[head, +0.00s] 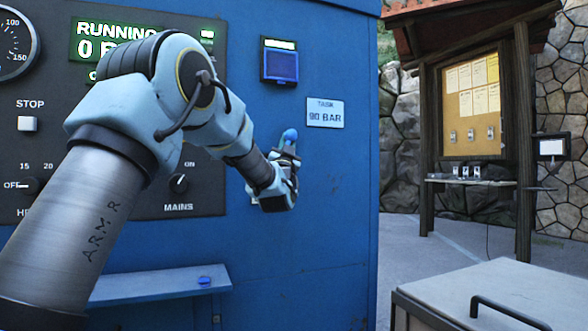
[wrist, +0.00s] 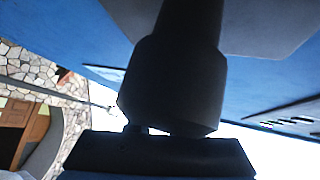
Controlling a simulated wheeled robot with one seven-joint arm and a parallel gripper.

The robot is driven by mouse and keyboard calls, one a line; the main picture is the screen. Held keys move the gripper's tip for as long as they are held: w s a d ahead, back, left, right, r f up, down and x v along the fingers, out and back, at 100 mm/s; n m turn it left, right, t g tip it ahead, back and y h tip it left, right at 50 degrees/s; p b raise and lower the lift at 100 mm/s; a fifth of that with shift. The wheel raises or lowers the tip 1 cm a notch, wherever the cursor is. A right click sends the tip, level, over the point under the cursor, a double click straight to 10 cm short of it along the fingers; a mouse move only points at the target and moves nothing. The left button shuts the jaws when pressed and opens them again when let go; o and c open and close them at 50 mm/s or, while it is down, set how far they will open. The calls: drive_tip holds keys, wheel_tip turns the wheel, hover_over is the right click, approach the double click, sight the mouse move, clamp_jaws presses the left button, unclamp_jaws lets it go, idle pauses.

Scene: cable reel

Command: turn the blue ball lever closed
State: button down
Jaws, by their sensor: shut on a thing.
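The blue ball lever shows its ball (head: 290,135) in the head view, in front of the blue cabinet face, just below and left of the "TASK 90 BAR" plate (head: 325,113). My gripper (head: 286,153) is at the lever, directly below the ball, and shut on it. The lever's shaft and pivot are hidden behind my gripper and wrist. In the wrist view a large dark tapered shape fills the middle above a dark block; I cannot tell which part of it is lever and which is gripper.
The blue cabinet (head: 330,220) stands close behind my gripper. Its panel has a display reading "RUNNING" (head: 116,29), a MAINS knob (head: 179,183) and a STOP button (head: 27,124). A small blue shelf (head: 150,286) juts out below. A grey lidded box (head: 480,290) stands front right.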

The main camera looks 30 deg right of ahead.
drive_tip(key=shift+s+a+r+n+t+y+b, duration=0.1)
drive_tip(key=shift+a+r+n+t+y+b, duration=0.35)
drive_tip(key=shift+n+t+y+b, duration=0.75)
drive_tip(key=shift+s+a+r+n+t+y+b, duration=0.15)
drive_tip(key=shift+a+n+t+y+b, duration=0.65)
drive_tip(key=shift+n, duration=0.95)
drive_tip(key=shift+w+a+r+n+t+y+b, duration=0.1)
drive_tip(key=shift+a+r+n+t+y+b, duration=0.4)
drive_tip(key=shift+n+y+b, duration=0.75)
drive_tip(key=shift+d+f+n+y, duration=0.1)
drive_tip(key=shift+f+n+y, duration=0.1)
drive_tip(key=shift+n+y, duration=0.1)
drive_tip(key=c, duration=0.8)
unclamp_jaws()
drive_tip(key=shift+c, duration=0.2)
drive_tip(key=shift+f, duration=0.35)
drive_tip(key=v, duration=1)
drive_tip(key=shift+s, duration=0.15)
drive_tip(key=shift+f, duration=0.15)
